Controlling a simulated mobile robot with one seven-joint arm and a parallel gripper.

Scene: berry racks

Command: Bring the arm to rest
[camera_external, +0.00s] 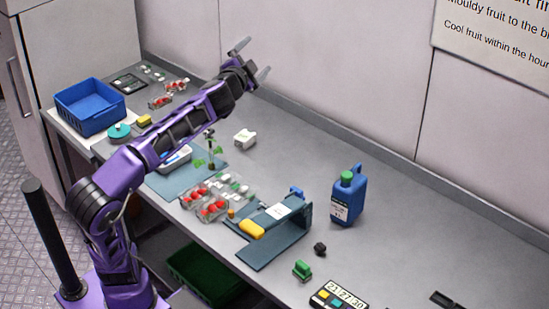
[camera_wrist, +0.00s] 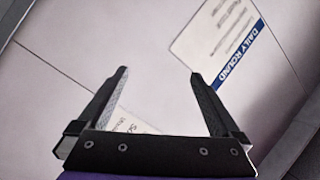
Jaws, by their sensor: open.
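My purple arm rises from the lower left of the external view and stretches up over the bench (camera_external: 390,235). My gripper (camera_external: 252,60) is at its end, high above the back of the bench near the wall. Its two fingers are spread and nothing is between them. The wrist view also shows my gripper (camera_wrist: 158,72) open and empty, facing the pale wall panels. A sheet headed "DAILY ROUND" (camera_wrist: 225,40) is on the wall beyond the fingers. Another white sheet (camera_wrist: 130,122) is partly hidden behind the gripper.
A green crate (camera_external: 205,278) sits below. The back right bench is clear.

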